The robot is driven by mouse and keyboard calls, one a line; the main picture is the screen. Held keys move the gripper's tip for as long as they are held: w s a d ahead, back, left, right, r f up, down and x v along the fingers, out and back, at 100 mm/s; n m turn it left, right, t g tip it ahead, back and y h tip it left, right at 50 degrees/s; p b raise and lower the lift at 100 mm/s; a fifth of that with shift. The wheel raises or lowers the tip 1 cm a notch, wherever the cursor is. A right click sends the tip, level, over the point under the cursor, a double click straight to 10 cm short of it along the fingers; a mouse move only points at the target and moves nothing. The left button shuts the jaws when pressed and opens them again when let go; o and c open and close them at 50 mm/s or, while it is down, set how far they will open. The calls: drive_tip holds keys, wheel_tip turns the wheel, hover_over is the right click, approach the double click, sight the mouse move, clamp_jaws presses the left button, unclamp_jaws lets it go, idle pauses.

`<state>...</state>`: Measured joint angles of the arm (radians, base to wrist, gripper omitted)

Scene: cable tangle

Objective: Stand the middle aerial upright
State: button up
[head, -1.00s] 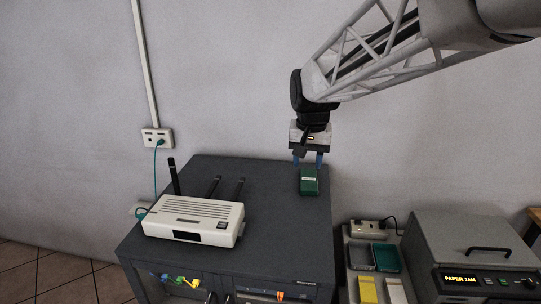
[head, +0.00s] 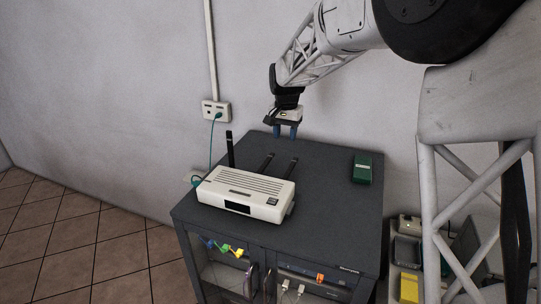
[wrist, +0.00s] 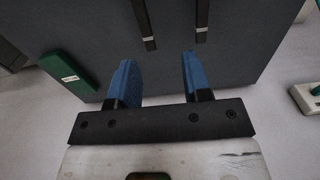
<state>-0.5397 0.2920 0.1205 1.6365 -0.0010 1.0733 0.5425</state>
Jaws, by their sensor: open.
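The white router (head: 243,197) sits on the dark cabinet top with three black aerials along its back. The left aerial (head: 230,150) stands upright. The middle aerial (head: 265,164) and the right aerial (head: 290,170) are folded down, pointing back. My gripper (head: 285,134), with blue fingers, is open and empty above the cabinet's back edge, behind the folded aerials. In the wrist view my gripper (wrist: 155,78) is apart from both folded aerials; the middle aerial (wrist: 201,18) is ahead of its right finger, the right aerial (wrist: 145,22) ahead of the gap.
A green box (head: 362,168) lies on the cabinet top at the right. A wall socket (head: 216,110) with a teal cable is on the wall behind, at the left. Coloured plugs (head: 226,248) hang at the cabinet front. The cabinet top (head: 325,190) between router and box is clear.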

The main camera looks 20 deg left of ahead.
hover_over(268, 159)
wheel_tip(268, 159, down, 3)
drive_tip(key=shift+w+f, duration=0.1)
drive_tip(key=shift+w, duration=0.05)
drive_tip(key=shift+f, duration=3.85)
drive_tip(key=shift+c, duration=0.4)
clamp_jaws()
